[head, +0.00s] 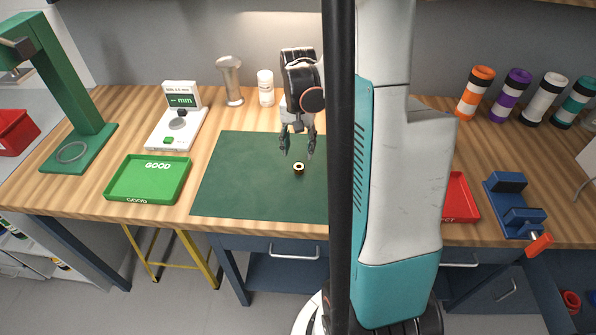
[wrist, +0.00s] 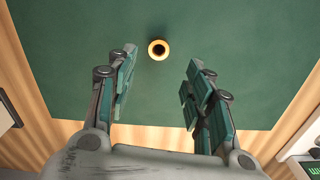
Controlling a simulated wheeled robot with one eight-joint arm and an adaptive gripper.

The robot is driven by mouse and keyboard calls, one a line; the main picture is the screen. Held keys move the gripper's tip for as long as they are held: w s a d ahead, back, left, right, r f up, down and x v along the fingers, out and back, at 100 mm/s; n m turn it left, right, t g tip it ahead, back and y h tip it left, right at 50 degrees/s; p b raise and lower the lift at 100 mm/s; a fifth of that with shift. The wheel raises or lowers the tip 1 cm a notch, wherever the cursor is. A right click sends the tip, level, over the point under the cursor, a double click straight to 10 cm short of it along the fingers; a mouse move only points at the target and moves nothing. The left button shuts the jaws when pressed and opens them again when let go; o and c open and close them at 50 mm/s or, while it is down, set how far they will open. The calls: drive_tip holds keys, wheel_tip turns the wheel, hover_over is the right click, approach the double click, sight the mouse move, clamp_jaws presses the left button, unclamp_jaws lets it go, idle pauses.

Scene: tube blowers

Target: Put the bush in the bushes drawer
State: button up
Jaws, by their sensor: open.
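The bush (head: 298,168) is a small brass-coloured ring with a dark hole. It lies on the dark green mat (head: 240,180) on the workbench. In the wrist view the bush (wrist: 159,49) lies on bare mat ahead of and between the fingers. My gripper (head: 297,153) is above the mat with its fingers pointing down, close over the bush. In the wrist view my gripper (wrist: 158,82) is open and empty. I see drawer handles under the bench, but no label shows which is the bushes drawer.
A green GOOD tray (head: 148,180), a gauge (head: 177,124) and a green stand (head: 75,130) are at the left. A red tray (head: 459,198) and a blue vise (head: 514,208) are at the right. An open drawer (head: 562,295) with red items shows at lower right.

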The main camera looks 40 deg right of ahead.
sight(299, 166)
drive_tip(key=shift+s+a+f+b, duration=0.1)
drive_tip(key=shift+f+b, duration=0.55)
drive_tip(key=shift+f, duration=1.05)
drive_tip(key=shift+s+a+f+b, duration=0.1)
drive_tip(key=shift+f+b, duration=0.55)
drive_tip(key=shift+f, duration=1.05)
drive_tip(key=shift+r, duration=0.1)
drive_tip(key=shift+c, duration=0.4)
clamp_jaws()
